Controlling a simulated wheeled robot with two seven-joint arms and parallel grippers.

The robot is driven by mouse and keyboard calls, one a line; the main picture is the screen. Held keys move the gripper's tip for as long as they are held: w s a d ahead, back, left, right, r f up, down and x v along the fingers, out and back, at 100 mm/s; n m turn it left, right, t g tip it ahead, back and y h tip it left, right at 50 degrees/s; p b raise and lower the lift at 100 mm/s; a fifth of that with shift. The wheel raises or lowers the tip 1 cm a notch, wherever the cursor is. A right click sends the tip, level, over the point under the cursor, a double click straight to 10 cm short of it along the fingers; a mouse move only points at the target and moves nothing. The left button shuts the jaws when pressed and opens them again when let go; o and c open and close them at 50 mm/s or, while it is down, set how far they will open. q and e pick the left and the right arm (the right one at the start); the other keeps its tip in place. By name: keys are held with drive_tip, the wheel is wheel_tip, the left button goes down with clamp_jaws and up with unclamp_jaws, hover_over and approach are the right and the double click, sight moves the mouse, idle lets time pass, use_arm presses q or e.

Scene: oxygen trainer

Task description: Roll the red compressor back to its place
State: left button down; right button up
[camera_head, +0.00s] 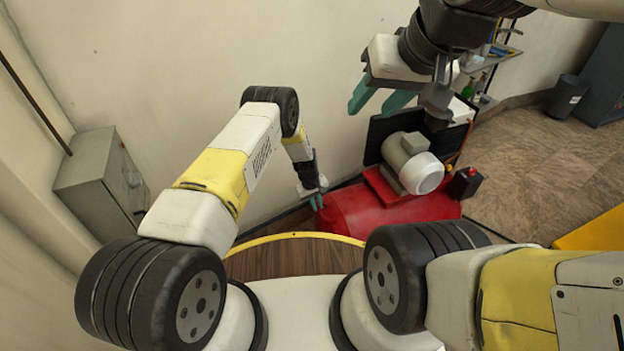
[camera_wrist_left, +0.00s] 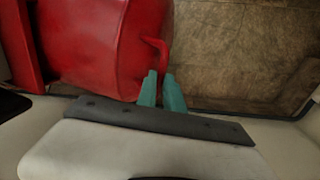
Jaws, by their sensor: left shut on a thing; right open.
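The red compressor (camera_head: 364,212) stands on the floor near the wall, with a grey motor (camera_head: 407,158) on its red tank. My left gripper (camera_head: 317,196) is at the left end of the tank. In the left wrist view, the compressor's tank (camera_wrist_left: 105,45) fills the upper left, and a curved red handle (camera_wrist_left: 160,48) comes out of its end. The teal fingers of my left gripper (camera_wrist_left: 162,88) are shut on the end of this handle. My right gripper (camera_head: 377,98) is open and empty, raised above and behind the compressor in the picture.
A grey wall box (camera_head: 98,182) is at the left. A shelf with bottles (camera_head: 480,85) stands behind the compressor, and a dark bin (camera_head: 567,96) is farther back. A yellow object (camera_head: 592,235) lies at the right edge. The brown floor (camera_head: 530,165) right of the compressor is clear.

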use_arm(q)
drive_tip(key=shift+w+d+r, duration=0.1)
drive_tip(key=shift+d, duration=0.3)
drive_tip(key=c, duration=1.5)
unclamp_jaws()
drive_tip(key=shift+a, duration=0.1)
drive_tip(key=shift+r, duration=0.3)
drive_tip(key=r, duration=0.2)
drive_tip(key=a+r, duration=0.1)
drive_tip(key=r, duration=0.4)
drive_tip(key=shift+s+a, duration=0.15)
drive_tip(key=shift+s, duration=0.05)
